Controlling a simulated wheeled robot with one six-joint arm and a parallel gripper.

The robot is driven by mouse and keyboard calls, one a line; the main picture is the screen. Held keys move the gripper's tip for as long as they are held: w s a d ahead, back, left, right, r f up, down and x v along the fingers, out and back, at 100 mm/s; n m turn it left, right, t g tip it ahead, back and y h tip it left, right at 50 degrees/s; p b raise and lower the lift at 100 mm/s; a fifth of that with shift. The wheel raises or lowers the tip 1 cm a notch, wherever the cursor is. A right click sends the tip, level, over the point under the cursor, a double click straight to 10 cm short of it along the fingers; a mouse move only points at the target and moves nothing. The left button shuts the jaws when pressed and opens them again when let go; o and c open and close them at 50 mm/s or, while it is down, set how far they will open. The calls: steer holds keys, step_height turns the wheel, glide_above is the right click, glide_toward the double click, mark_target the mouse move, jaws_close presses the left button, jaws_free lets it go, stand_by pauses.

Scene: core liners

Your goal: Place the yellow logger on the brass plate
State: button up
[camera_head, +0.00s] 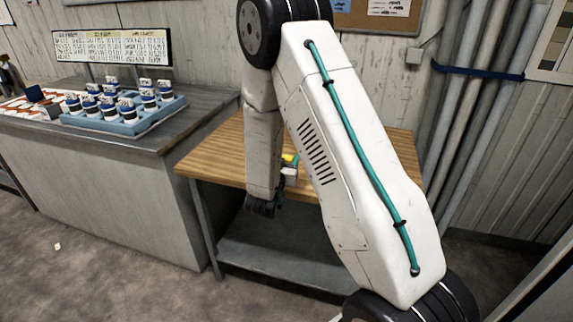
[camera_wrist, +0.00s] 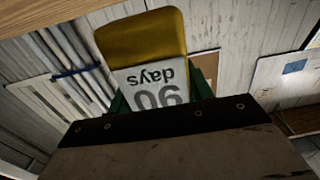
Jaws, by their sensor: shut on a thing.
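The yellow logger (camera_wrist: 140,40) fills the upper left of the wrist view, with a white label on its face that reads "90 days" upside down. My gripper (camera_wrist: 160,95) is shut on it, with a dark green finger at each side of the label. In the head view only a small yellow bit of the logger (camera_head: 288,159) shows beside my arm, in front of the wooden table (camera_head: 210,160); most of my gripper is hidden there. I cannot make out the brass plate in either view.
A grey counter (camera_head: 120,185) stands left of the wooden table, with a blue tray (camera_head: 125,128) of several white-capped containers. A lettered sign (camera_head: 112,48) stands behind it. Pipes (camera_head: 480,110) run along the right wall. My arm covers much of the tabletop.

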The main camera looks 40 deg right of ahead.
steer(key=shift+s+d+f, duration=0.1)
steer(key=shift+d+f, duration=0.3)
steer(key=shift+f, duration=0.45)
steer(key=shift+s+d+f, duration=0.1)
steer(key=shift+d+f, duration=0.25)
steer(key=shift+f, duration=0.5)
steer(key=shift+f, duration=0.1)
steer(key=o, duration=1)
